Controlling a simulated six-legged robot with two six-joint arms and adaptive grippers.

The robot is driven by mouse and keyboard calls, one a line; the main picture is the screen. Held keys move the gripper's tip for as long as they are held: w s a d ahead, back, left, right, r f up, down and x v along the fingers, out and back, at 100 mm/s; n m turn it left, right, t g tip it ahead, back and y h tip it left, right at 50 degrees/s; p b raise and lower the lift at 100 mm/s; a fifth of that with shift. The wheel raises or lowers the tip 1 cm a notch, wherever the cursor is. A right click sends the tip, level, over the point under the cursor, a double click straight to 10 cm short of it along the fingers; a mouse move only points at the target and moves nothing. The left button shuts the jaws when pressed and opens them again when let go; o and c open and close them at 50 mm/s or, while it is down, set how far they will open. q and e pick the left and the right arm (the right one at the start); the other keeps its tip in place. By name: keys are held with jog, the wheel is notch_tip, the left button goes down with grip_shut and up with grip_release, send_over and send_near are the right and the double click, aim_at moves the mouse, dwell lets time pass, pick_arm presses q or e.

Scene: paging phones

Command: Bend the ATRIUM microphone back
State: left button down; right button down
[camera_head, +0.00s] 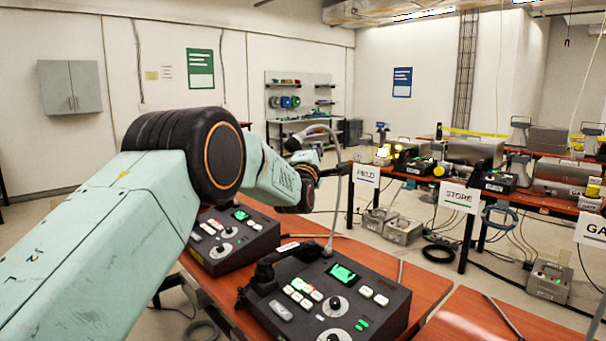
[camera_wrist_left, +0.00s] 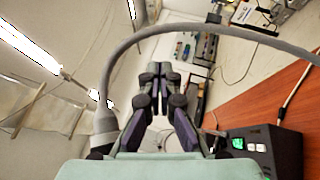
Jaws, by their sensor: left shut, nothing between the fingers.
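A grey gooseneck microphone (camera_head: 334,205) rises from the nearer dark console (camera_head: 375,318) and arches over to the left, its dark head (camera_head: 293,144) hanging beside my left wrist. I cannot read an ATRIUM label on it. My left gripper (camera_head: 340,168) is at the neck's upper part, partly hidden by my wrist; I cannot tell whether it touches. In the left wrist view the left gripper (camera_wrist_left: 155,76) is shut and empty, and the neck (camera_wrist_left: 190,29) arches across the picture, its head (camera_wrist_left: 104,128) at the left. My right gripper is not in view.
A second console (camera_head: 240,246) stands to the left on the same wooden table (camera_head: 425,288), partly behind my arm. A black handset (camera_head: 262,275) lies on the nearer console. Benches with signs FIELD (camera_head: 367,175) and STORE (camera_head: 459,197) stand beyond a floor gap.

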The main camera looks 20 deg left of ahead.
pick_arm(q)
jog(key=v, duration=1)
jog(key=shift+f, duration=0.25)
jog(key=shift+s+r, duration=0.1)
dwell(0.3)
